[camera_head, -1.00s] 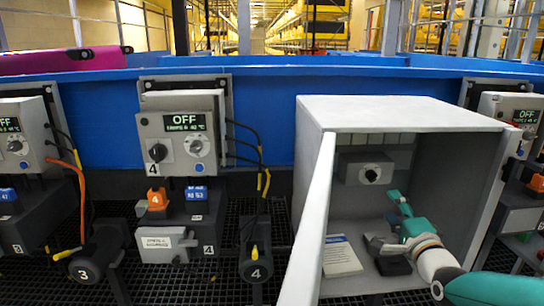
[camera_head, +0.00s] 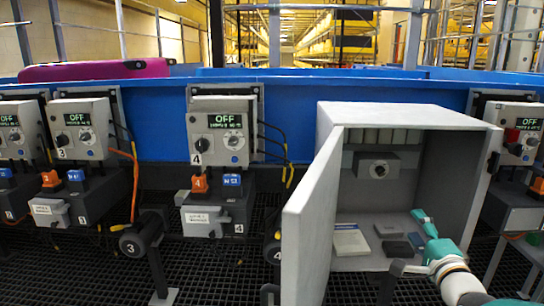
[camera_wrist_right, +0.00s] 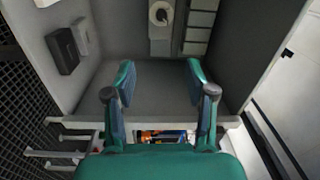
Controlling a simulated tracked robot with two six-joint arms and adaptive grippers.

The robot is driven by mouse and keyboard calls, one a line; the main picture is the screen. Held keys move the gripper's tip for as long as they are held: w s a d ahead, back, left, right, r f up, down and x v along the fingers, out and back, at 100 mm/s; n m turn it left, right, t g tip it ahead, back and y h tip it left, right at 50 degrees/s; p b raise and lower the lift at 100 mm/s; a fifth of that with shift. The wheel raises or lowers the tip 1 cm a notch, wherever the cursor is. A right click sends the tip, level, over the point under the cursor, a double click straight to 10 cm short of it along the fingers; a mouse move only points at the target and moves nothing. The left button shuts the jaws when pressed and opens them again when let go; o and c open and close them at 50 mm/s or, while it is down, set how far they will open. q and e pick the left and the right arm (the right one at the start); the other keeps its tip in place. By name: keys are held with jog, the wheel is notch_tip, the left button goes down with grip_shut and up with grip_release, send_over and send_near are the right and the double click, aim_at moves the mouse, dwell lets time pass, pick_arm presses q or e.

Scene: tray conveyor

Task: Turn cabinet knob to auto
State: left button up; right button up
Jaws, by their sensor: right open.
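The grey cabinet (camera_head: 400,115) stands open, its door (camera_head: 312,220) swung out toward me. Inside, on the back wall, is a grey box with a round knob (camera_head: 374,167). In the right wrist view the knob (camera_wrist_right: 160,13) shows at the top edge with a dark centre; its setting is too small to read. My right gripper (camera_head: 425,228) is in the lower right of the cabinet opening, below and right of the knob and apart from it. In the right wrist view the gripper (camera_wrist_right: 160,78) is open and empty, its teal fingers spread. My left gripper is not in view.
A white booklet (camera_head: 350,239) and dark blocks (camera_head: 397,249) lie on the cabinet floor. Several control boxes reading OFF (camera_head: 222,131) line the blue conveyor (camera_head: 300,95). The middle of the cabinet is free.

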jog(key=a+f+g+y, duration=0.15)
jog(key=a+f, duration=0.25)
jog(key=f, duration=0.6)
jog(key=a+f+g+y, duration=0.1)
jog(key=a+f+g, duration=0.25)
jog(key=f, duration=0.55)
jog(key=s+a+f+n+g+y, duration=0.1)
jog(key=s+a+f+n+g, duration=0.15)
jog(key=f, duration=0.55)
jog(key=s+a+f+n+g, duration=0.1)
jog(key=s+a+f, duration=0.3)
jog(key=f, duration=0.4)
jog(key=s+a+f+n+g, duration=0.4)
jog(key=s+f, duration=0.2)
jog(key=s, duration=0.5)
jog(key=s+a+f+n+g, duration=0.4)
jog(key=s+f, duration=0.3)
jog(key=s, duration=0.4)
pick_arm(q)
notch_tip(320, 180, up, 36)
jog(key=p, duration=3.6)
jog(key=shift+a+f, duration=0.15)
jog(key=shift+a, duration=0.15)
pick_arm(e)
notch_tip(320, 180, up, 36)
jog(key=s+d+n+g+y, duration=0.1)
jog(key=s+n, duration=0.2)
jog(key=n, duration=0.1)
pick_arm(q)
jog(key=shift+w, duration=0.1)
